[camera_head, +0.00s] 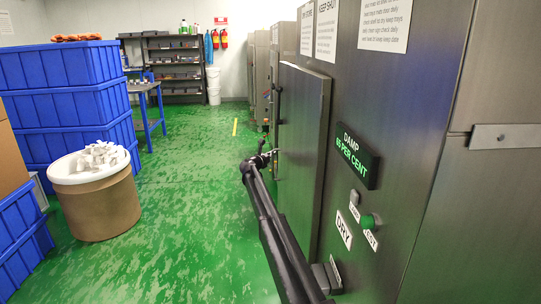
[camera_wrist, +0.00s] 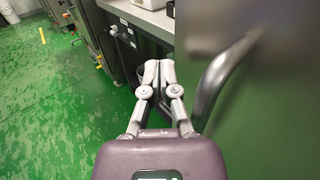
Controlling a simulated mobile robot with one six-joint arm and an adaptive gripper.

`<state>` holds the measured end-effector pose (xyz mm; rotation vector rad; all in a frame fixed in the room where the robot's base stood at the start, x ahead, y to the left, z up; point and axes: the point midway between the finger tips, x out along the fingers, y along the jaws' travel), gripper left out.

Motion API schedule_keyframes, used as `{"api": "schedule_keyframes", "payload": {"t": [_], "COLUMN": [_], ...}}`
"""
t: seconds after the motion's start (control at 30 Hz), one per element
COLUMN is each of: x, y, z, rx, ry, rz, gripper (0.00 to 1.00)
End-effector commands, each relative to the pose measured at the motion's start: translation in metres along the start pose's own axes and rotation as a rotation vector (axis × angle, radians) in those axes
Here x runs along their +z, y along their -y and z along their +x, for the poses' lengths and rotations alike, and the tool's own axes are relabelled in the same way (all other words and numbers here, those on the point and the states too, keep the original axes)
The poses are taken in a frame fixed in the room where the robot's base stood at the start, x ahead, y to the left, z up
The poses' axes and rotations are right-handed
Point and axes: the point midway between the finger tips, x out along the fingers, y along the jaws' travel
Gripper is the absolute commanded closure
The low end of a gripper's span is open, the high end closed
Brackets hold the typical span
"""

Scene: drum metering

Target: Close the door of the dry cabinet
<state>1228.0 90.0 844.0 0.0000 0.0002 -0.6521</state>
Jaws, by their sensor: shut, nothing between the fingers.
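The dry cabinet (camera_head: 372,105) is a tall steel cabinet along the right of the head view. Its grey door (camera_head: 305,150) stands proud of the cabinet front and looks ajar; how wide the gap is cannot be told. My gripper (camera_head: 270,154) is at the far end of my arm, in front of the door. In the wrist view my gripper (camera_wrist: 157,66) is shut and empty, left of the grey door face (camera_wrist: 270,110) and its curved handle (camera_wrist: 213,80). I see no clear contact.
A damp display (camera_head: 357,157) and a green button (camera_head: 368,222) are on the cabinet front. A drum (camera_head: 98,209) with white pieces and stacked blue crates (camera_head: 65,115) stand left. A shelf (camera_head: 178,68) is at the back. The green floor (camera_head: 195,190) between is clear.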

Motion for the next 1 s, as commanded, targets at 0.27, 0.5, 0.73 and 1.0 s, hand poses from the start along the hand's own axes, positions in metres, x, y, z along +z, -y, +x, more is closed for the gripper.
{"api": "schedule_keyframes", "payload": {"t": [0.27,0.5,0.73,1.0], "x": [0.0,0.0,0.0,0.0], "y": [-0.018,-0.047,-0.076,-0.095], "z": [-0.015,-0.043,-0.07,-0.089], "rx": [0.0,0.002,0.001,-0.001], "ry": [0.0,0.0,0.0,0.0], "rz": [0.0,0.0,0.0,0.0], "gripper": [1.0,1.0,1.0,1.0]}}
